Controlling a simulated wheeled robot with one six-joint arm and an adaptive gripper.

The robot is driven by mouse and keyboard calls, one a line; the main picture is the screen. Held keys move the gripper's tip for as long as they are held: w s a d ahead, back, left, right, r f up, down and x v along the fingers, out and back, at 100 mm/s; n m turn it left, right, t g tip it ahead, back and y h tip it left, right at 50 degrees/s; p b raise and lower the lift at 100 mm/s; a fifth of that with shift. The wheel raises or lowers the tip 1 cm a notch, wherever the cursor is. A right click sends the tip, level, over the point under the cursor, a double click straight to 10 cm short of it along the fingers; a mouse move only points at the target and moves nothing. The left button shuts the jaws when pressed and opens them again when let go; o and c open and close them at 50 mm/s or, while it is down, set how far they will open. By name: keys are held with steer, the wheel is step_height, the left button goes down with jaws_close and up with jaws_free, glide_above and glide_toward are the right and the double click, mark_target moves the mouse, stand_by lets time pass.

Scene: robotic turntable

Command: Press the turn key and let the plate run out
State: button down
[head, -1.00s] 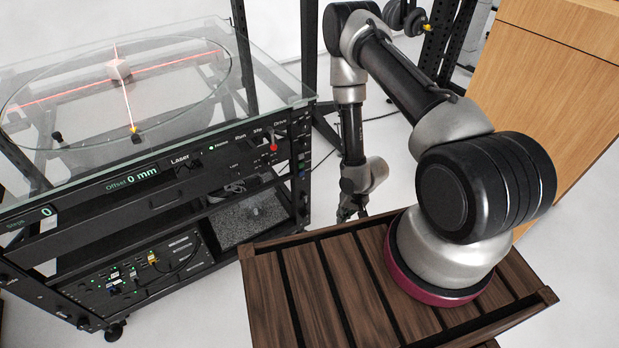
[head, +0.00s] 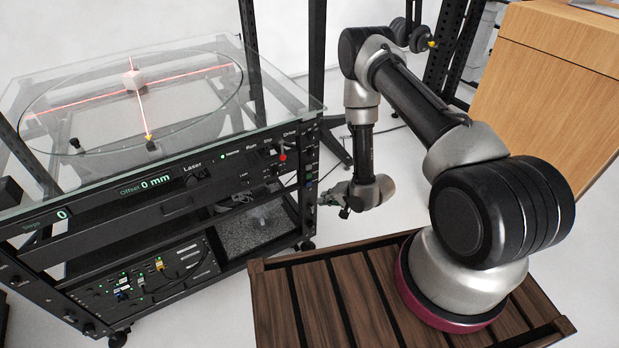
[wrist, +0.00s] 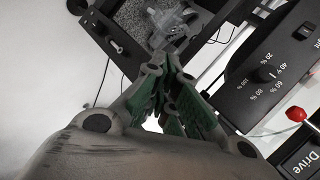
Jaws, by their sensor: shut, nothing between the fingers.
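The round glass plate (head: 60,95) lies level on top of the black cabinet. The individual keys are too small to tell apart, so I cannot pick out the turn key. My gripper (head: 330,200) is just right of the cabinet's right front corner, below the panel's height and apart from it. In the wrist view its green-padded fingers (wrist: 168,78) are together and empty.
A red-knobbed lever (head: 282,156) stands out from the panel near Drive; it shows in the wrist view (wrist: 296,114) beside a percent dial (wrist: 266,74). A grey tray (head: 255,232) sits in the cabinet's lower bay.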

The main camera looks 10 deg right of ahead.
mark_target(309, 176)
steer(key=w+a, duration=0.2)
steer(key=w, duration=0.5)
steer(key=shift+w+a, duration=0.25)
steer(key=shift+w, duration=0.1)
steer(key=shift+w, duration=0.15)
stand_by(1.1)
steer(key=shift+w+a, duration=0.1)
steer(key=shift+w, duration=0.15)
